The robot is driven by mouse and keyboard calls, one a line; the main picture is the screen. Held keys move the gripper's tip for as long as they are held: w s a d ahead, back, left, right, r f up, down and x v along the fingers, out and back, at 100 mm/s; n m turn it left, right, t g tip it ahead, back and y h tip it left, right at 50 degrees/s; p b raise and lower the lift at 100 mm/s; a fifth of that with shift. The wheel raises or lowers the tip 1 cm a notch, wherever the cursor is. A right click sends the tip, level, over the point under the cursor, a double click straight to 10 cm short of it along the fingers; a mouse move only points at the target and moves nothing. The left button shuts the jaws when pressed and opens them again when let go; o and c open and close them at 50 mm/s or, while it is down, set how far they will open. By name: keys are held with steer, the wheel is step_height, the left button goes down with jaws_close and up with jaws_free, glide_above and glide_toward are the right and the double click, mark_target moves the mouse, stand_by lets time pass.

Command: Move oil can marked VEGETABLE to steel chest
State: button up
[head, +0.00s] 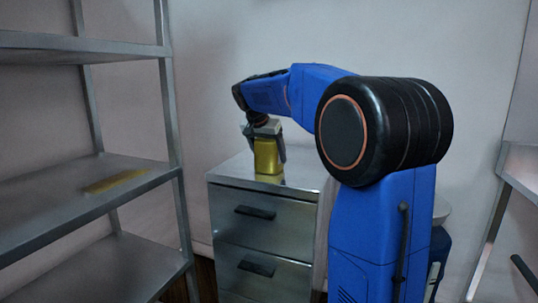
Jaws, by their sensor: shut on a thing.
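A yellow oil can (267,157) is at the top of the steel chest (225,172) in the head view. No marking can be read on the can. My gripper (267,140) points down from above and is shut on the can, with its fingers on either side of it. The can is upright. Its base appears to be at the chest's top surface, but I cannot tell whether it rests there or is slightly above. The chest has drawers with dark handles, all closed.
A steel shelf rack (150,180) stands at the left, with a flat yellowish patch (115,181) on its middle shelf. Another steel surface (522,168) is at the right edge. A wall is close behind the chest. Bare chest top shows around the can.

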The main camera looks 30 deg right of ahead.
steer(key=o, duration=1.8)
steer(key=shift+f, duration=0.1)
steer(key=shift+c, duration=0.2)
steer(key=v, duration=1.2)
steer(key=shift+s, duration=0.1)
